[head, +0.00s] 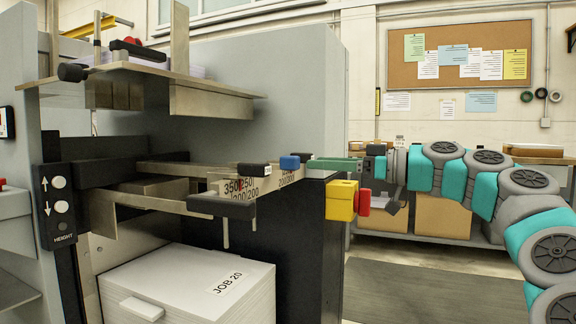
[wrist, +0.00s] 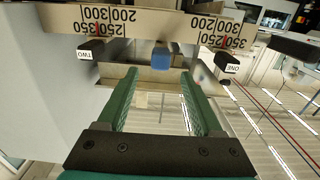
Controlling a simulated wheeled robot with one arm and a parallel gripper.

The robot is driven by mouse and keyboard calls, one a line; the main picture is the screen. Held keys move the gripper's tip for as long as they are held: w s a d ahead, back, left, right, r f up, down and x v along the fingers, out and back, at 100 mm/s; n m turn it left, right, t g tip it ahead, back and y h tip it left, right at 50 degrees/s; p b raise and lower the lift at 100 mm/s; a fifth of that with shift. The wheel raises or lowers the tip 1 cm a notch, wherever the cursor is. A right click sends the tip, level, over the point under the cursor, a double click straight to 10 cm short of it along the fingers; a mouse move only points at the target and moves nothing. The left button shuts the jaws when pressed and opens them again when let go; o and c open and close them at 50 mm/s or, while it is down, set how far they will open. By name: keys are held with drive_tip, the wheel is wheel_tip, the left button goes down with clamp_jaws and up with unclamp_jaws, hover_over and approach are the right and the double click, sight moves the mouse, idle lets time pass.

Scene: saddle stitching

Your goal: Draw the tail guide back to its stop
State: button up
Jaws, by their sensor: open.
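A blue knob (head: 290,162) sits at the pale scale bar (head: 230,187) of the feeder, between two black knobs. No label names the tail guide; the blue knob may be its handle. In the wrist view the blue knob (wrist: 160,59) shows just ahead of my gripper (wrist: 158,76), roughly centred between the fingertips. My gripper's green fingers are open and empty; in the head view my gripper (head: 312,165) is right of the blue knob, at about its height. Black knobs marked TWO (wrist: 90,53) and ONE (wrist: 228,62) flank it. The guide's stop cannot be made out.
A yellow box (head: 341,200) with a red part stands just below my gripper. A black-ended bar (head: 222,206) juts out in front of the scale. A paper stack marked JOB 20 (head: 190,285) lies below. The grey machine housing (head: 300,100) rises behind.

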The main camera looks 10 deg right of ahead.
sight(299, 162)
drive_tip(key=x, duration=0.7)
drive_tip(key=shift+w+a, duration=0.2)
clamp_jaws()
idle(1.2)
